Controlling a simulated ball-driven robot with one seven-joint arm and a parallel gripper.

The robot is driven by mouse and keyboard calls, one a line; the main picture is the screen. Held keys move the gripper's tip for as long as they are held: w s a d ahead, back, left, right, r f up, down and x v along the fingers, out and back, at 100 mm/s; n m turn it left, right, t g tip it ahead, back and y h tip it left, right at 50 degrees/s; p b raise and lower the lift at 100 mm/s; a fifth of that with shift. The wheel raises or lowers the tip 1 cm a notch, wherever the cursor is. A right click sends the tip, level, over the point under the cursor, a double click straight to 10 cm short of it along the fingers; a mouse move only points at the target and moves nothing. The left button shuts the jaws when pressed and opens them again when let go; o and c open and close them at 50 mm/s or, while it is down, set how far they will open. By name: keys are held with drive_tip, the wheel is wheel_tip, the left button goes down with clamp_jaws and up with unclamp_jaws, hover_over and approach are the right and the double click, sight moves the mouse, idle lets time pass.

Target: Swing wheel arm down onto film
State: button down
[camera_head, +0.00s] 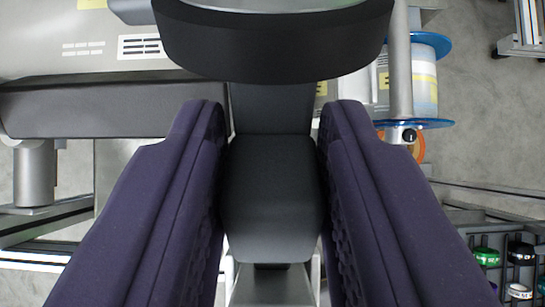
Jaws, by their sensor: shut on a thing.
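My gripper (275,115) has two dark purple padded fingers, one on each side of a dark grey block (270,195). This block appears to be the wheel arm, and the fingers are shut on its sides. The block runs up the picture to a wide black rounded part (270,52) with a grey-green top, which may be the wheel. It is cut off by the top edge. A film reel (424,80) with blue flanges and a pale roll is at the upper right. I cannot tell whether the wheel touches any film.
A grey machine panel (60,45) with yellow and white labels is at the upper left, above a dark padded bar (90,108). A rack with several small coloured rolls (518,268) is at the lower right. Grey floor (470,130) shows at the right.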

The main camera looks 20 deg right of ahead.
sight(272, 254)
drive_tip(key=shift+w+d+f+g+y+p, duration=0.2)
drive_tip(key=shift+w+g+p, duration=0.25)
drive_tip(key=shift+p, duration=0.55)
drive_tip(key=shift+w+d+f+g+y+p, duration=0.1)
drive_tip(key=shift+w+f+g+p, duration=0.3)
drive_tip(key=shift+p, duration=0.55)
drive_tip(key=shift+r, duration=0.1)
drive_tip(key=c, duration=0.9)
unclamp_jaws()
drive_tip(key=v, duration=0.7)
drive_tip(key=shift+s+a+r, duration=0.1)
drive_tip(key=shift+r, duration=0.25)
